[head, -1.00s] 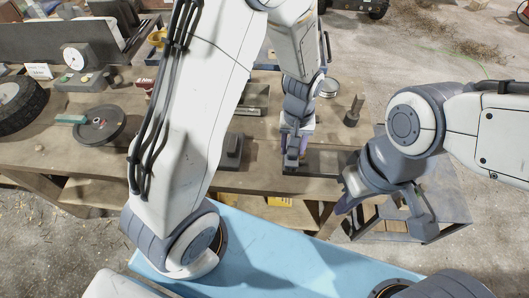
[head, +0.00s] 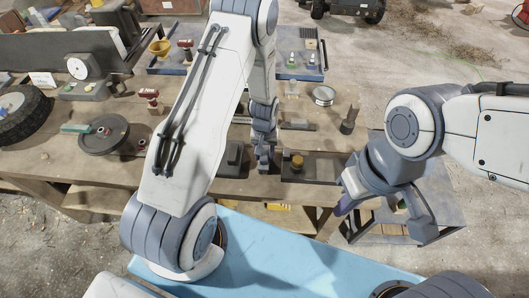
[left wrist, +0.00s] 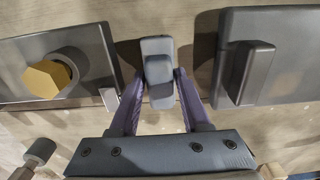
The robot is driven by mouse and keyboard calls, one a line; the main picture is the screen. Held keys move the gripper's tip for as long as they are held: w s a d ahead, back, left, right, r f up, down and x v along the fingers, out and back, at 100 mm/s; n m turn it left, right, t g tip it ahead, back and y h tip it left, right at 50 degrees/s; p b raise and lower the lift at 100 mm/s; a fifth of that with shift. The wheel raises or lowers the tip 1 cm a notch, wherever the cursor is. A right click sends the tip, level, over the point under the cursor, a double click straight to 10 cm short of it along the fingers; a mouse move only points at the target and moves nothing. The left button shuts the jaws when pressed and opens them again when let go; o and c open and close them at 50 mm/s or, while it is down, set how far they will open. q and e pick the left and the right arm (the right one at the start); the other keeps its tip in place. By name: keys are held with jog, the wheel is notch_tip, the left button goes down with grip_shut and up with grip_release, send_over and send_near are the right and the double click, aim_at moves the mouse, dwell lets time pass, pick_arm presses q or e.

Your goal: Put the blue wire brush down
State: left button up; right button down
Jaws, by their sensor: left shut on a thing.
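My left gripper (head: 263,160) is low over the workbench, between two dark fixtures. In the left wrist view its purple fingers (left wrist: 158,90) are shut on a slate-blue, block-shaped piece (left wrist: 157,62), which fits the blue wire brush. Its bristles are not visible, and I cannot tell whether it touches the bench top. My right gripper (head: 345,203) hangs beyond the bench's front right corner, over a grey metal stand; its jaw state is unclear.
One fixture carries a yellow hexagonal knob (left wrist: 48,78); the other has a raised bar (left wrist: 252,72). A dark cylinder (head: 349,120) and a round tin (head: 323,96) stand to the right. A black disc (head: 103,134) lies at left. A blue tray (head: 310,70) is behind.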

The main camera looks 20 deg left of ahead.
pick_arm(q)
jog(key=shift+f, duration=0.2)
jog(key=o, duration=1.2)
